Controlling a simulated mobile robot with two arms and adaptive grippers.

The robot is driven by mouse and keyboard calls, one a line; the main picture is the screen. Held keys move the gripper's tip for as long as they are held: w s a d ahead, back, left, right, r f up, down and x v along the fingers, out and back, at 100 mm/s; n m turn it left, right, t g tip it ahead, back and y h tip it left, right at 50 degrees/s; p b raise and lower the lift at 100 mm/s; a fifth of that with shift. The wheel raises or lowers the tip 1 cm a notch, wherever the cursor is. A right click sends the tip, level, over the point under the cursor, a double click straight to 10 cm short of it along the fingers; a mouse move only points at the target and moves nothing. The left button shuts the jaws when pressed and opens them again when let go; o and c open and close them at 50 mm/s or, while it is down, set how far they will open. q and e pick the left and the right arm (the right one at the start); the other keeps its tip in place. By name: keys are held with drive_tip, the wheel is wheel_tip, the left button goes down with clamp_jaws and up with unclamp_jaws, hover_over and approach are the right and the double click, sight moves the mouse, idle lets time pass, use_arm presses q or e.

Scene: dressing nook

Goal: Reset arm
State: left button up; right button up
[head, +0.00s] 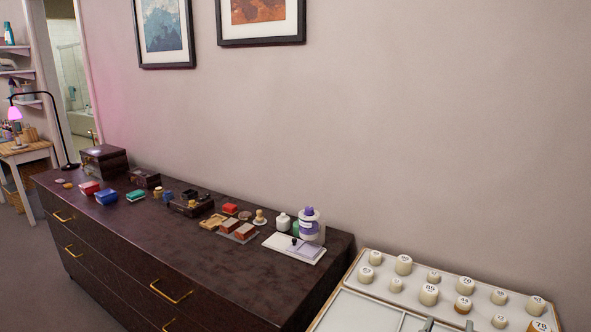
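Neither of my arms nor grippers shows in the head view. A dark brown dresser (250,285) with brass handles runs along the wall. A white bottle with a purple cap and label (309,224) stands near the right end, by a white board (293,247).
A white tray (385,312) with several numbered, cream-coloured round pieces stands at the lower right, cut off by the frame. A black lamp (58,128) and a dark chest (104,161) stand at the dresser's far left end. The dresser's front strip is mostly clear.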

drive_tip(key=s+a+r+n+t+y, duration=0.2)
drive_tip(key=a+r+n+t+y, duration=0.75)
drive_tip(key=n, duration=0.75)
drive_tip(key=s+a+f+n+g+y, duration=0.45)
drive_tip(key=a+f+n, duration=0.2)
drive_tip(key=n, duration=0.35)
drive_tip(key=s+a+f+n+g+y, duration=0.45)
drive_tip(key=a+n+g, duration=0.2)
drive_tip(key=n, duration=0.25)
drive_tip(key=s+d+f+n+g+h, duration=0.8)
drive_tip(key=s+d+f, duration=0.4)
drive_tip(key=s+f, duration=0.35)
wheel_tip(320, 180, down, 28)
drive_tip(key=s+m+g, duration=0.1)
drive_tip(key=s+g, duration=0.1)
drive_tip(key=s, duration=0.1)
drive_tip(key=s+d+f+g, duration=0.1)
drive_tip(key=s+d+f, duration=0.2)
drive_tip(key=s+f, duration=1.1)
drive_tip(key=shift+s+h, duration=0.25)
drive_tip(key=shift+h, duration=0.1)
